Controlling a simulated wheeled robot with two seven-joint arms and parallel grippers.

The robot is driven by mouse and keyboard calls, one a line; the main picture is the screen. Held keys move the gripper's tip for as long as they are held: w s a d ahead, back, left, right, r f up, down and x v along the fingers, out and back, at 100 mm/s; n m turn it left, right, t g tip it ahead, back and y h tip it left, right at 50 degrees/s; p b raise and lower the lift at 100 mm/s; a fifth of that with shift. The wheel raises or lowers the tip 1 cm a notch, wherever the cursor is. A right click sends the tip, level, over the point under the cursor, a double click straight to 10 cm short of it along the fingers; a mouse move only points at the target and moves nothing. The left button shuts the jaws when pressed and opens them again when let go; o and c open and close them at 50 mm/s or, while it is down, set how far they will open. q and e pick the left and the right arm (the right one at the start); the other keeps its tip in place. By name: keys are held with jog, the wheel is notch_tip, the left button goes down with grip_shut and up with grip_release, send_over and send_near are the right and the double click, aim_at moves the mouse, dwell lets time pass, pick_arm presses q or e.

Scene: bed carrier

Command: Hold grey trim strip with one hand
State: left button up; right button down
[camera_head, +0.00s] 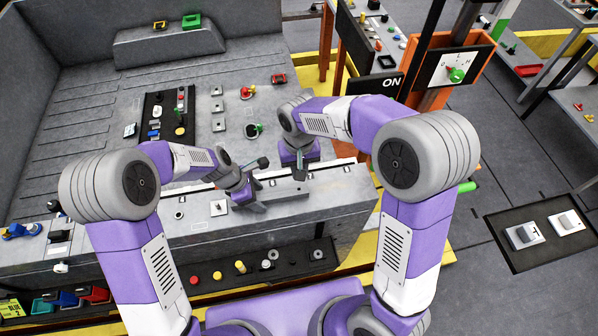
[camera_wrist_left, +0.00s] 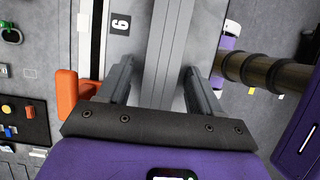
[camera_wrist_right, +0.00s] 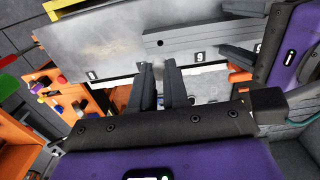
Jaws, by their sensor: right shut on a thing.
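The grey trim strip (camera_head: 287,193) lies lengthwise on the light grey work surface at the middle of the head view. My left gripper (camera_head: 257,186) is around it, fingers apart; in the left wrist view the strip (camera_wrist_left: 165,55) runs between the fingers (camera_wrist_left: 157,85), with a gap on its left side. My right gripper (camera_head: 301,170) is at the back edge near the strip's right end.
A black panel with buttons (camera_head: 168,118) lies behind the left gripper. A row of coloured knobs (camera_head: 240,267) runs along the front. An orange post with a dial (camera_head: 456,74) stands at the right. An orange part (camera_wrist_left: 72,95) sits beside the left fingers.

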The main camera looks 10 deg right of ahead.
pick_arm(q)
jog(key=shift+o, duration=0.4)
jog(key=v, duration=1.2)
jog(key=shift+s+f, duration=0.1)
pick_arm(e)
jog(key=shift+s, duration=0.1)
